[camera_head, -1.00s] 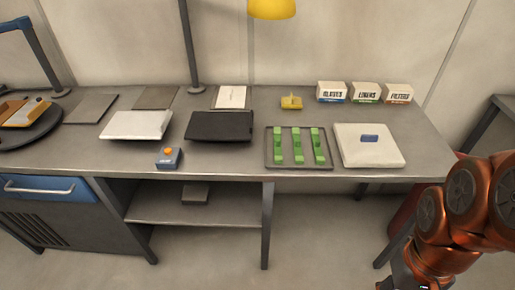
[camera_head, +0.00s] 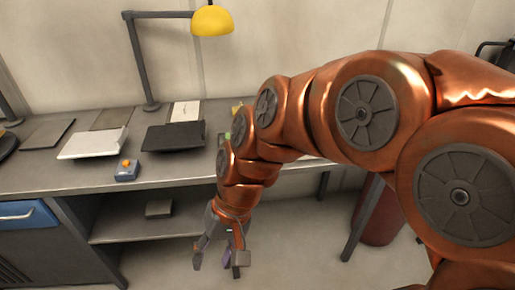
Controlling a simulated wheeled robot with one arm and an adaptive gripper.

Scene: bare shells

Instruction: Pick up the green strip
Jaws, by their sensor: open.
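The tray of green strips is almost wholly hidden behind my arm. Only a small bit of a green strip (camera_head: 228,135) shows at the arm's left edge. I cannot tell which of the strips it belongs to. My gripper (camera_head: 217,264) is open and empty, with its fingers pointing down. It appears in front of the bench, below the front edge of the top in the picture, to the lower left of the tray.
The bench top (camera_head: 190,172) carries a white panel (camera_head: 93,143), a black panel (camera_head: 173,136) and a blue box with an orange button (camera_head: 127,170) left of my arm. A yellow lamp (camera_head: 212,19) hangs above. A lower shelf (camera_head: 120,222) holds a grey block (camera_head: 158,208).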

